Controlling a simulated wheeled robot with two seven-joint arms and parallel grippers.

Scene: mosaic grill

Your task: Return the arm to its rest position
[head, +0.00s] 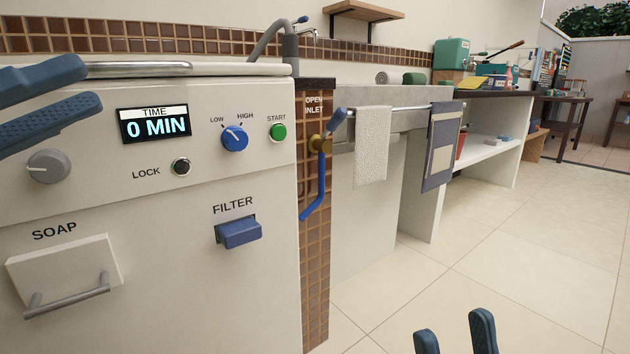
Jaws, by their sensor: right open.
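My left gripper (92,83) comes in at the left edge, in front of the white machine's panel. Its two dark blue fingers point right, one above the other, with only a narrow gap showing, and I see nothing held between them. My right gripper (454,332) shows at the bottom edge, right of the middle. Its two fingers point up and stand apart over the pale floor, with nothing between them. The rest of both arms is out of view.
The white machine (150,290) fills the left, with a display (155,124) reading 0 MIN, a blue knob (234,138) and a soap drawer (70,270). A blue lever (318,187) and hanging towels (373,145) are beyond. The tiled floor (540,270) at right is clear.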

